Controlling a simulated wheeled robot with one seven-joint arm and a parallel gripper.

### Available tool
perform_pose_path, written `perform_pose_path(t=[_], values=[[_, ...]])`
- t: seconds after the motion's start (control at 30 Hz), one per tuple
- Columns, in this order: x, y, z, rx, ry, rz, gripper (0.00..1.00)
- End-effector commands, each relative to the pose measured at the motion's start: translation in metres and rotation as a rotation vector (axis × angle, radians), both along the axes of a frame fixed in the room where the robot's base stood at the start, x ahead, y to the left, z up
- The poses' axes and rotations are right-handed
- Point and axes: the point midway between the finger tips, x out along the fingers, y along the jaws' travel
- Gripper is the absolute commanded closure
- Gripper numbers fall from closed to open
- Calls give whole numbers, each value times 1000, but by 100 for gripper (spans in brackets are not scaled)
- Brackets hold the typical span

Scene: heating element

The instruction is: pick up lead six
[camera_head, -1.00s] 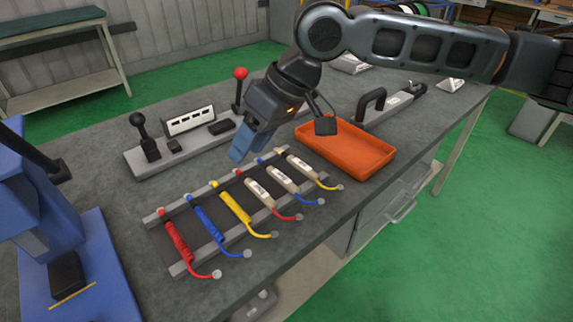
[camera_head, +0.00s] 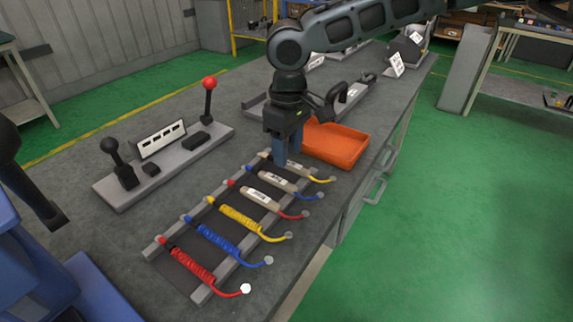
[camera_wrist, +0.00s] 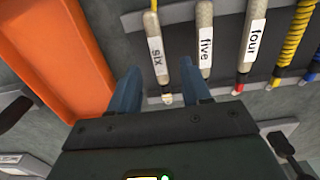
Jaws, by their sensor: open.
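Lead six is a beige sleeve with a white label reading "six" (camera_wrist: 156,52). In the wrist view it lies on the rack between the tips of my gripper (camera_wrist: 158,88), whose blue fingers stand apart. In the head view my gripper (camera_head: 284,150) points down over the far end of the rack (camera_head: 262,235) and hides part of lead six, whose yellow wire (camera_head: 319,179) shows. Lead five (camera_wrist: 204,45) and lead four (camera_wrist: 252,40) lie beside it to the right in the wrist view. Whether the fingers touch lead six cannot be told.
An orange tray (camera_head: 340,146) stands just beyond the rack, close to my gripper. Coiled yellow (camera_head: 238,218), blue (camera_head: 215,238) and red (camera_head: 190,266) leads fill the near part of the rack. A lever panel (camera_head: 165,165) stands to the left.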

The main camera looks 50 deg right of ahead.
Motion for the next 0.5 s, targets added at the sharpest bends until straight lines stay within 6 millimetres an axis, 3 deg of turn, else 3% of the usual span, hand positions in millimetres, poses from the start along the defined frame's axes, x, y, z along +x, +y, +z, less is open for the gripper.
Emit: perform_pose_path(t=[0.2,0.43,0.5], values=[[0,-1,-23,0,-1,0,52],[1,-1,-25,0,-2,0,52],[1,-1,-25,0,-2,0,57]])
